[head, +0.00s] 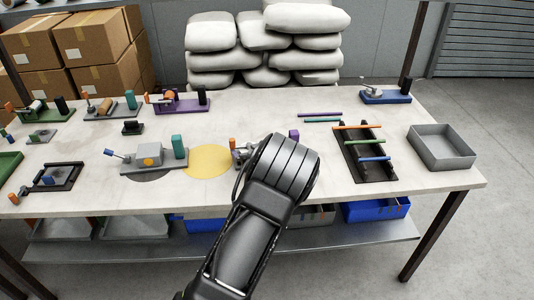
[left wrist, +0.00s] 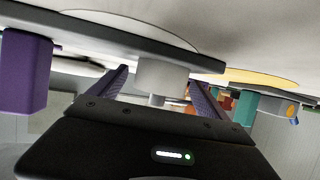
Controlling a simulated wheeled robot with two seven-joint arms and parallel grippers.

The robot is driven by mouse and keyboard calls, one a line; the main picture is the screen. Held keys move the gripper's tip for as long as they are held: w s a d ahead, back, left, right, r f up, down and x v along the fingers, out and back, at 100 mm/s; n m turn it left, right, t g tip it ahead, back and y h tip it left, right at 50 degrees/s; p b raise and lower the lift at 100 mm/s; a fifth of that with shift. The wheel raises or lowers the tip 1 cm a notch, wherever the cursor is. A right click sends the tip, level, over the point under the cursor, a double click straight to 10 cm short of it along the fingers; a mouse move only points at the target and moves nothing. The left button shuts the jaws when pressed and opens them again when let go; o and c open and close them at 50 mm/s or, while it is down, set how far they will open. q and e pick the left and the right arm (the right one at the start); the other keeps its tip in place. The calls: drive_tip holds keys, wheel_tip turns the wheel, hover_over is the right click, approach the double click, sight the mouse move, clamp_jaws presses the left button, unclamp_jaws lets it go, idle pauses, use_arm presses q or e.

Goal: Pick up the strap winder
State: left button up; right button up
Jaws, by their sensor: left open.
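A small device (head: 239,149) with an orange knob and a purple block stands behind my left wrist in the head view, mostly hidden. I take it for the strap winder but cannot be sure. In the left wrist view, its dark base plate (left wrist: 130,42), grey round post (left wrist: 163,75) and purple block (left wrist: 24,72) show close up. My left gripper (left wrist: 158,82) is open, its ridged fingers on either side of the post. I cannot tell whether they touch it. In the head view the fingers are hidden behind the wrist. My right gripper is not in view.
A yellow disc (head: 208,161) and a grey device (head: 150,157) with a teal block lie to the left. A rack with coloured rods (head: 364,155) and a grey bin (head: 441,147) stand to the right. Several other devices line the back of the table (head: 445,185).

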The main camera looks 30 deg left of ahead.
use_arm(q)
clamp_jaws()
idle(1.0)
